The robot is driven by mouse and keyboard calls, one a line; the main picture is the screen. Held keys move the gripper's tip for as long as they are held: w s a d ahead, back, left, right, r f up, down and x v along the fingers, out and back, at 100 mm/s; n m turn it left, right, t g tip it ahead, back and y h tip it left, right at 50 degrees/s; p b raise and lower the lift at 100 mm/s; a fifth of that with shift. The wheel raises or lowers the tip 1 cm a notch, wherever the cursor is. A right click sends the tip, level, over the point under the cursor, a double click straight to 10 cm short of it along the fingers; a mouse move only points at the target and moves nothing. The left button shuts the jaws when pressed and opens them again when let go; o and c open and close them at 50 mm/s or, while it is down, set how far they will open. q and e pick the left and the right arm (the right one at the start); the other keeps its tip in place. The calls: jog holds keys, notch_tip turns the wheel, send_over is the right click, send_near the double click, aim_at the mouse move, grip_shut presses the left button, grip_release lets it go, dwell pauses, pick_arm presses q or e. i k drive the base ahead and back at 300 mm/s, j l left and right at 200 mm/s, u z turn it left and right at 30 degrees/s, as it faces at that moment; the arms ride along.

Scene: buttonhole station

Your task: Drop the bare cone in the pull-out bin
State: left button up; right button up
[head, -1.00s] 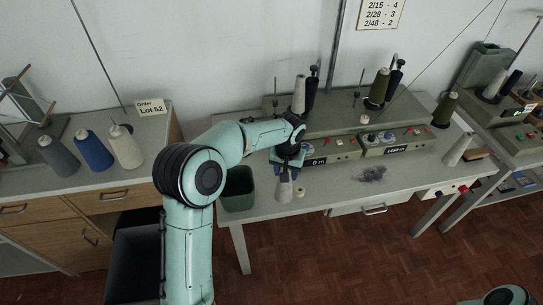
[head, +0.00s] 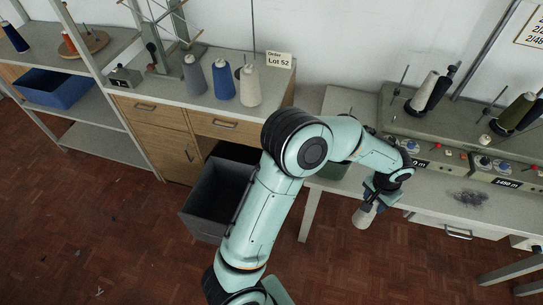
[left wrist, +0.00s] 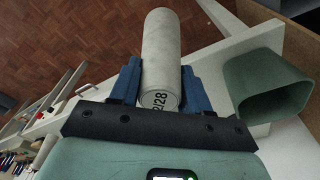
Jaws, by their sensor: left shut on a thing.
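My left gripper (head: 370,203) is shut on the bare cone (head: 364,217), a pale grey tapered cone without yarn. In the left wrist view the cone (left wrist: 161,62) lies between the blue fingers, with "2/28" on its near end. It is held in front of the right table's front edge, clear of the surface. The pull-out bin (head: 195,212) is a dark grey open box out from under the wooden cabinet, left of my gripper. My left arm hides part of its right side. My right gripper is not in view.
A green bin (left wrist: 287,98) stands on the table beside my left gripper, mostly behind my arm in the head view. Grey (head: 194,74), blue (head: 223,80) and cream (head: 250,86) yarn cones stand on the cabinet. A blue crate (head: 55,88) sits on the left shelf.

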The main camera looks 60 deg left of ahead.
aim_at(230, 209)
jog(key=k+j, duration=0.1)
jog(key=j, duration=0.25)
jog(key=k+j, duration=0.15)
jog(key=j, duration=0.2)
jog(key=k+j, duration=0.1)
jog(key=j, duration=0.25)
jog(key=k+j, duration=0.15)
jog(key=j, duration=0.2)
jog(key=k+j, duration=0.1)
jog(key=j, duration=0.25)
jog(key=k+j, duration=0.15)
jog(key=j, duration=0.2)
